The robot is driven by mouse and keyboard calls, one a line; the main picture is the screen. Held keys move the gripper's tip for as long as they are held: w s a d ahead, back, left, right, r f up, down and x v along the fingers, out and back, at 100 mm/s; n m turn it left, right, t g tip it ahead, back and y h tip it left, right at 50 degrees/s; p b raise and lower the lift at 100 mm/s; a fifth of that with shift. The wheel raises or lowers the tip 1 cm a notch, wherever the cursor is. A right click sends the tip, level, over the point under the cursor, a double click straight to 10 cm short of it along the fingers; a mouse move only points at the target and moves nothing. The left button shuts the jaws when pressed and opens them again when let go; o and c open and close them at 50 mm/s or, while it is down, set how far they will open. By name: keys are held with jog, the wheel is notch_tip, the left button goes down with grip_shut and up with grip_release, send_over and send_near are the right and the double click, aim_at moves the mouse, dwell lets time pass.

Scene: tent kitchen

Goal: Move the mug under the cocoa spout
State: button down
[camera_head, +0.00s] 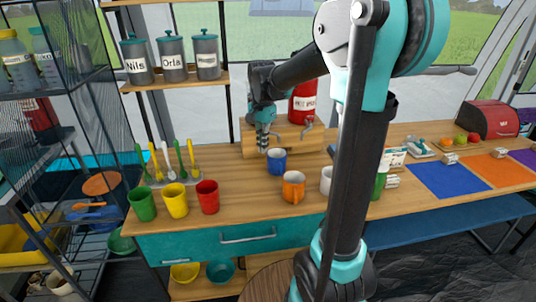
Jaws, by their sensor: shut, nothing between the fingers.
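My gripper (263,142) is shut and empty, pointing down in front of the wooden stand (285,143). A blue mug (276,165) stands upright just in front of it and to the right; I cannot tell whether they touch. A red container (303,105) with partly readable lettering sits on the stand, with a grey spout (307,126) below it. My arm hides the left part of the stand, and no cocoa label is readable. An orange mug (293,188) and a white mug (326,180) stand nearer, the white one partly behind my arm.
Green (142,205), yellow (175,202) and red (207,198) mugs stand at the counter's left front. Lidded canisters (172,60) stand on a shelf above. Blue (438,180) and orange (489,170) mats lie at right. Counter between the red and orange mugs is clear.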

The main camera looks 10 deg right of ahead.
send_near(273, 173)
jog(key=s+a+f, duration=0.1)
jog(key=a+f, duration=0.1)
jog(key=s+a+f, duration=0.1)
jog(key=s+a, duration=0.1)
jog(key=shift+s+a+f, duration=0.2)
jog(key=shift+a+f, duration=0.1)
jog(key=shift+f, duration=0.1)
jog(key=shift+w+d+f, duration=0.15)
jog(key=shift+w+d, duration=0.6)
jog(key=shift+d, duration=0.15)
jog(key=shift+w+d, duration=0.55)
jog(key=shift+d, duration=0.05)
jog(key=shift+w+d, duration=0.8)
jog(key=shift+d, duration=0.1)
